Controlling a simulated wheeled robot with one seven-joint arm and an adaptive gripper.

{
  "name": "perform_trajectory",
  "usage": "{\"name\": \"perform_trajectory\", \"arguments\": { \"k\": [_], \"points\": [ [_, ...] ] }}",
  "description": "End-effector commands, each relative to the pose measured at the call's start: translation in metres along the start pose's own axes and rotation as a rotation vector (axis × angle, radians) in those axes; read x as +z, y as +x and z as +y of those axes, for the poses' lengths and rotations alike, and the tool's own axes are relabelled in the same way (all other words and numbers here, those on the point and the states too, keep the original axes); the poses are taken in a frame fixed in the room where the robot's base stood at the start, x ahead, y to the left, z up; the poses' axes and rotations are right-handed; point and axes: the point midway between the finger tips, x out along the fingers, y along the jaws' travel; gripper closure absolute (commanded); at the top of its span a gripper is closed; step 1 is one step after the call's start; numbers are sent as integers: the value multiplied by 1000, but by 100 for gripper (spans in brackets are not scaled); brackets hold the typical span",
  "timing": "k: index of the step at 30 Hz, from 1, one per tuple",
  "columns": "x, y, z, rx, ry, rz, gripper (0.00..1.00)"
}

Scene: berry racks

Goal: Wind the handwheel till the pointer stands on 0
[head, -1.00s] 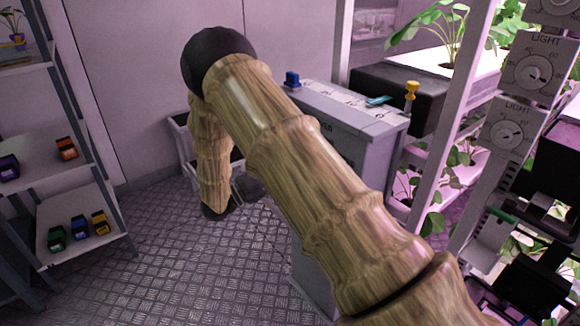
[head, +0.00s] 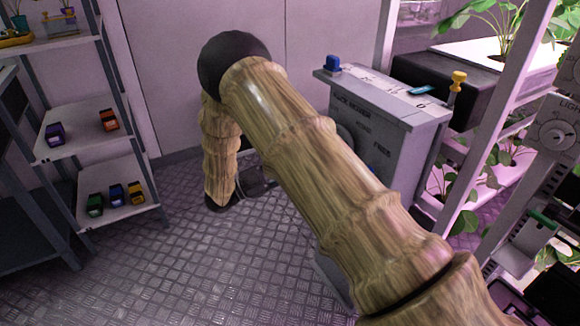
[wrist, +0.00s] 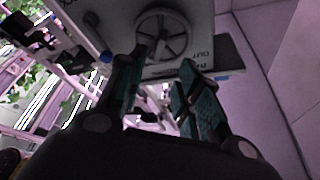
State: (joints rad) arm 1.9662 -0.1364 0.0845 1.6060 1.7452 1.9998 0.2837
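The handwheel (wrist: 163,35) is a grey spoked wheel on the face of a grey cabinet, at the top of the wrist view. My gripper (wrist: 160,75) is open and empty, its two dark green fingers spread below the wheel in that picture. I cannot tell whether a fingertip touches the rim. In the head view the grey cabinet (head: 400,150) stands behind my arm, which hides most of its front. A scale with a 0 mark (head: 420,105) runs along its top. A small cyan piece (head: 422,90) lies by the scale; I cannot tell whether it is the pointer.
A shelf rack (head: 75,145) with small coloured items is at left. A plant rack post (head: 505,105) is close on the right. The metal floor between is clear.

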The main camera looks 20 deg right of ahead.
Motion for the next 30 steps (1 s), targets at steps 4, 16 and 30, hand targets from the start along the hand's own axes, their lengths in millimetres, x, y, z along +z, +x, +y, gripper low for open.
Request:
{"name": "perform_trajectory", "arguments": {
  "k": [4,16,30],
  "points": [
    [-3,3,-1,-1,-52,-12,35],
    [-25,19,-4,-63,-691,-159,32],
    [-49,25,-3,-263,-1434,-295,32]
  ]
}}
